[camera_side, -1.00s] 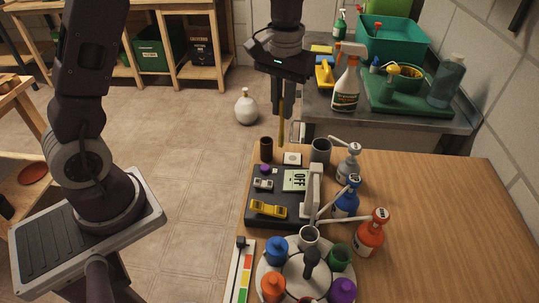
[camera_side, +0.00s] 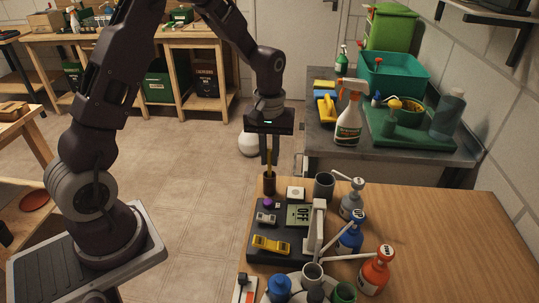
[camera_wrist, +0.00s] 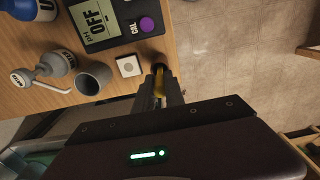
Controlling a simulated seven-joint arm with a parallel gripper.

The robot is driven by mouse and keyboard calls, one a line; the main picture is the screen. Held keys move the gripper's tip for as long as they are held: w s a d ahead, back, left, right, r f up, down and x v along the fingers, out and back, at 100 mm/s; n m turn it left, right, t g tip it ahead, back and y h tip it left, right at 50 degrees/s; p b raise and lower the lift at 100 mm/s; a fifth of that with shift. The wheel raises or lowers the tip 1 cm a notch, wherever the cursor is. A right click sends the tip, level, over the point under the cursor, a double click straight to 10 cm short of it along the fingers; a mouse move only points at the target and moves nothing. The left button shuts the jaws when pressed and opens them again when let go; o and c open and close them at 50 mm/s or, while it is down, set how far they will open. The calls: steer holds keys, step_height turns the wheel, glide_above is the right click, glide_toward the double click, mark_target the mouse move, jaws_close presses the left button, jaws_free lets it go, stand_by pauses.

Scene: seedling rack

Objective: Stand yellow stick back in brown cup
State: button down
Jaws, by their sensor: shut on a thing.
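The yellow stick (camera_side: 269,160) stands upright between the fingers of my gripper (camera_side: 269,150), which is shut on it. The small brown cup (camera_side: 269,186) stands at the back left of the wooden table, directly below my gripper. The stick's lower end meets the cup's mouth and appears to be inside it; its tip is hidden. In the wrist view, the stick (camera_wrist: 159,88) runs from my gripper (camera_wrist: 160,98) to the opening of the brown cup (camera_wrist: 160,69).
A white square block (camera_side: 296,193) and a grey cup (camera_side: 324,186) stand right of the brown cup. The pH meter (camera_side: 290,235) lies in front, with pump bottles (camera_side: 352,200) to its right. The table's left edge is close to the brown cup. The table's right side is clear.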

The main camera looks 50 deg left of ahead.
steer(key=shift+f, duration=0.15)
steer(key=c, duration=1.4)
jaws_free()
step_height(320, 180, up, 12)
steer(key=s+d+r+m+t, duration=0.2)
steer(key=s+d+r+m, duration=0.2)
steer(key=s+r, duration=0.5)
steer(key=s+d+f+m+t, duration=0.1)
steer(key=s+d+m, duration=0.1)
steer(key=s, duration=0.5)
steer(key=s+d+f+m+t, duration=0.1)
steer(key=s+m+t, duration=0.1)
steer(key=s, duration=0.5)
steer(key=shift+s+d+m+t, duration=0.3)
steer(key=shift+s+d+m, duration=0.1)
steer(key=shift+m, duration=0.1)
